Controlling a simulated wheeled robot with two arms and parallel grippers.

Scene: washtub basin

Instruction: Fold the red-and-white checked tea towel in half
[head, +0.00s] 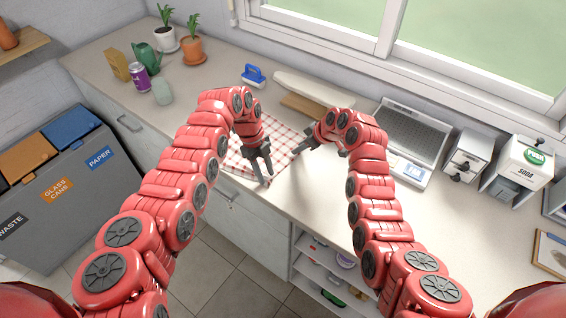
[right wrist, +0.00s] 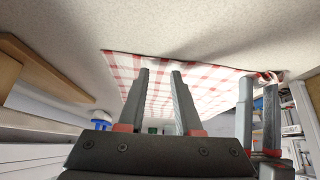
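The red-and-white checked tea towel (head: 238,158) lies flat on the counter, partly hidden by my grippers and arms. In the right wrist view it also shows (right wrist: 160,72), with one edge beyond my fingers. My left gripper (head: 263,174) is at the towel's near side, its fingers slightly apart. In the right wrist view a small raised bit of cloth shows by its fingertips; I cannot tell if they touch it. My right gripper (head: 304,150) is at the towel's right edge. Its fingers (right wrist: 160,75) are apart, with nothing seen gripped between them.
Potted plants, a green watering can (head: 146,58) and cans stand left.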

